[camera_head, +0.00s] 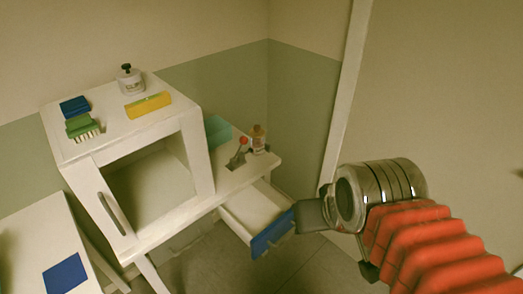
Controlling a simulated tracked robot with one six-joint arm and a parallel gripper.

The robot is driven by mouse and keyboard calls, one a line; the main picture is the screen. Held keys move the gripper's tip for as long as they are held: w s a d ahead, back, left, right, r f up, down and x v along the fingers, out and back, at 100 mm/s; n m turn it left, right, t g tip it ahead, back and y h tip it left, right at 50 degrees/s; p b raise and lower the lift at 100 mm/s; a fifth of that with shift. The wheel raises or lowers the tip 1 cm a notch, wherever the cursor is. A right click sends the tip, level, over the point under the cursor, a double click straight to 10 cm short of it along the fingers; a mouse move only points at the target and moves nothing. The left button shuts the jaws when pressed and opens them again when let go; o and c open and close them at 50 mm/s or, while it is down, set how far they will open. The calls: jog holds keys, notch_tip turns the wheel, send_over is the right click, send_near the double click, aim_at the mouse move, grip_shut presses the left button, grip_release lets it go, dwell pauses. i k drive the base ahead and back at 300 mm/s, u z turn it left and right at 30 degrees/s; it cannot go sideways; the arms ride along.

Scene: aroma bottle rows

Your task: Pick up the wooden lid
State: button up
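I cannot make out a wooden lid in this view. My gripper (309,215) is at the end of the red-sleeved arm, right of centre. It shows as a dark grey shape just right of an open drawer (250,207) with a blue front (272,234). The gripper overlaps the corner of the drawer front in the picture; I cannot tell if they touch. Its fingers are seen from the side, so their opening is hidden. I see nothing held in it.
A white open-fronted cabinet (203,170) carries a yellow box (148,105), a black-capped bottle (130,81), a green brush (82,126) and a blue block (75,106). An amber bottle (258,140) and a red-topped item (240,150) stand on the side shelf (232,180).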

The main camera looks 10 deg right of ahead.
aim_at(257, 132)
jog(key=z, duration=1.35)
jog(key=i, duration=1.3)
jog(key=u, duration=0.75)
